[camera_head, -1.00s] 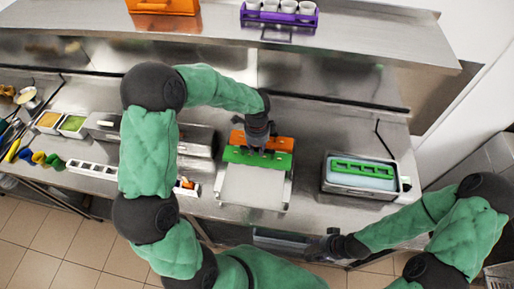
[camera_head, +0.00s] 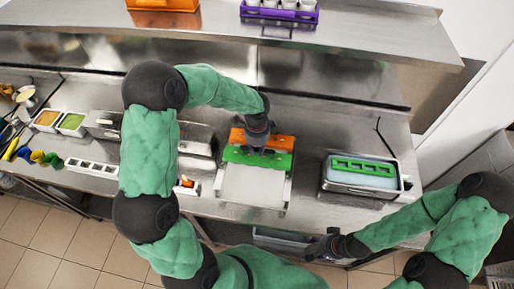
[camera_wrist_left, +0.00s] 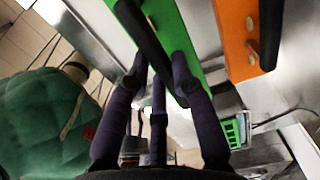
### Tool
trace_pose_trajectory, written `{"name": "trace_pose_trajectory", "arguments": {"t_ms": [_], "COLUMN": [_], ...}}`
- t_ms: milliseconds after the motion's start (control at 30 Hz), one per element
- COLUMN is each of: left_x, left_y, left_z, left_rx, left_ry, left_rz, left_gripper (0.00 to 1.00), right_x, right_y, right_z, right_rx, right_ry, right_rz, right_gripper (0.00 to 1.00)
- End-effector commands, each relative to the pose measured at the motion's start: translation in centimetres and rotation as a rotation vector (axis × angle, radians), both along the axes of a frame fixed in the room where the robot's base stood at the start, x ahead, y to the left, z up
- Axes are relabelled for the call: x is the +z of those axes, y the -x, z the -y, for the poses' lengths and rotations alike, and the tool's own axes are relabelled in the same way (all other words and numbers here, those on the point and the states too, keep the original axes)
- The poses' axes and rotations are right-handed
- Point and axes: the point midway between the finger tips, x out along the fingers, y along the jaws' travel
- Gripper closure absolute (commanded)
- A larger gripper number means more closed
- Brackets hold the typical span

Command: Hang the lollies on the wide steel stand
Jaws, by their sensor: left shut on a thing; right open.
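A wide bright steel stand (camera_head: 255,188) stands on the counter in the middle of the head view. A green bar (camera_head: 280,162) lies across it, with an orange bar (camera_head: 285,143) just behind. My left gripper (camera_head: 258,150) is over the two bars, shut on the dark handle of the green bar. In the left wrist view the fingers (camera_wrist_left: 160,80) close around this dark handle, close to the green bar (camera_wrist_left: 192,62). Small wooden stick ends show on the orange bar (camera_wrist_left: 232,35). Lollies below the bars are hidden. My right gripper (camera_head: 325,243) is open and empty near the counter's front edge.
A steel bath (camera_head: 362,195) with a green slotted frame (camera_head: 363,168) stands right of the stand. A purple rack (camera_head: 280,14) and an orange item (camera_head: 163,5) are on the upper shelf. Food tubs (camera_head: 70,123) and tools are at the left. Counter between stand and bath is clear.

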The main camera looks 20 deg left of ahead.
Motion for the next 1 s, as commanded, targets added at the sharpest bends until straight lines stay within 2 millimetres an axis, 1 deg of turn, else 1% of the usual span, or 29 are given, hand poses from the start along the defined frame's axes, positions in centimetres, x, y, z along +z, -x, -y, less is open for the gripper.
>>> {"name": "trace_pose_trajectory", "arguments": {"t_ms": [533,1000], "left_x": [-0.89,-0.90], "left_y": [-0.06,-0.06], "left_z": [-0.03,-0.02], "left_rx": [0.000,0.000], "left_ry": [-0.001,-0.001], "left_rz": [0.002,0.002], "left_gripper": [1.00,1.00], "right_x": [-0.67,-0.67], "right_y": [0.00,-0.01], "right_z": [0.01,0.00], "right_rx": [0.000,0.000], "right_ry": [0.000,0.000], "right_rz": [0.000,0.000], "right_gripper": [0.54,0.54]}}
